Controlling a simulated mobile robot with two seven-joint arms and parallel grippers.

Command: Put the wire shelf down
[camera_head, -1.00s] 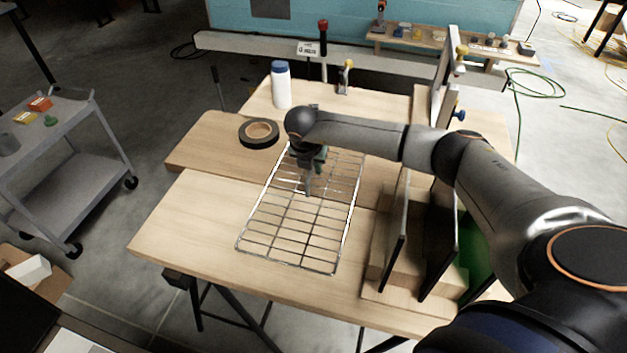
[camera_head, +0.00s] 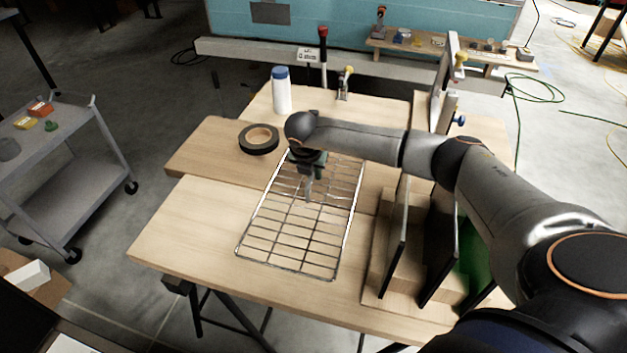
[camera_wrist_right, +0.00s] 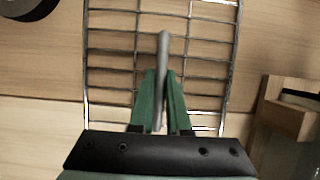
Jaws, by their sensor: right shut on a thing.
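The wire shelf (camera_head: 297,232) is a silver rectangular grid over the wooden table (camera_head: 190,230), in the middle of the head view. It looks flat and close to the tabletop; I cannot tell whether it touches. My right gripper (camera_head: 308,196) points down over the shelf's middle and is shut on one of its wires. In the right wrist view the shelf (camera_wrist_right: 205,47) extends beyond my right gripper (camera_wrist_right: 162,75), whose green fingers are together. My left gripper is not in view.
A black tape roll (camera_head: 259,138) lies left of the shelf's far end. A white bottle with a blue cap (camera_head: 281,92) stands at the back. A wooden rack with upright dark panels (camera_head: 437,250) stands close on the right. The table's front left is clear.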

